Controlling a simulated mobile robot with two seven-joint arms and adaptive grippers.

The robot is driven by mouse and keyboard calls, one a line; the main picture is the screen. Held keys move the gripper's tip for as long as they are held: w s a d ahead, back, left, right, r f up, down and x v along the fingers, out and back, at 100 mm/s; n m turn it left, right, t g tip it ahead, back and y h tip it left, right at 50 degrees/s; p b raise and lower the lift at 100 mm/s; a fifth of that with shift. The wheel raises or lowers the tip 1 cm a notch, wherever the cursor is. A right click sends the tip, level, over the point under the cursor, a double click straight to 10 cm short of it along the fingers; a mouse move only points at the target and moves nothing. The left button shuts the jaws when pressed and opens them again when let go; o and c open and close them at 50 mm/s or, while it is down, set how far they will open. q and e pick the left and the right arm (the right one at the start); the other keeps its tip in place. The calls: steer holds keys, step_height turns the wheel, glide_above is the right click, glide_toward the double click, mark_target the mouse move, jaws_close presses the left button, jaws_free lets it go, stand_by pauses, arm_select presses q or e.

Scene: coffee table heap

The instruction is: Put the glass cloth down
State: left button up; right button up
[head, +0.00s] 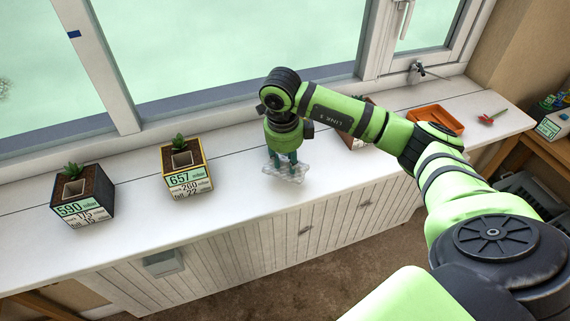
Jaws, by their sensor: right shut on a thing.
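The glass cloth (287,175) is a small crumpled, pale, greyish piece in the head view, by the front part of the white sill top. My right gripper (285,163) points down and is shut on it from above. The cloth hangs or spreads just under the fingertips. I cannot tell whether its underside touches the white top. My left gripper is not in view.
On the white sill top (235,175) stand a black planter (84,205) and a yellow-edged planter (187,176). Another planter (357,143) is partly behind my arm. An orange tray (435,117) and a red flower-like item (491,118) lie right. Between the left planters is free room.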

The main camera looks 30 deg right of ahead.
mark_target(285, 166)
steer(key=shift+w+d+f, duration=0.1)
steer(key=shift+w+f, duration=0.25)
steer(key=shift+w, duration=0.1)
step_height(285, 166, down, 3)
steer(key=shift+f+p, duration=0.1)
steer(key=shift+p, duration=0.75)
steer(key=shift+f, duration=0.35)
steer(key=o, duration=0.8)
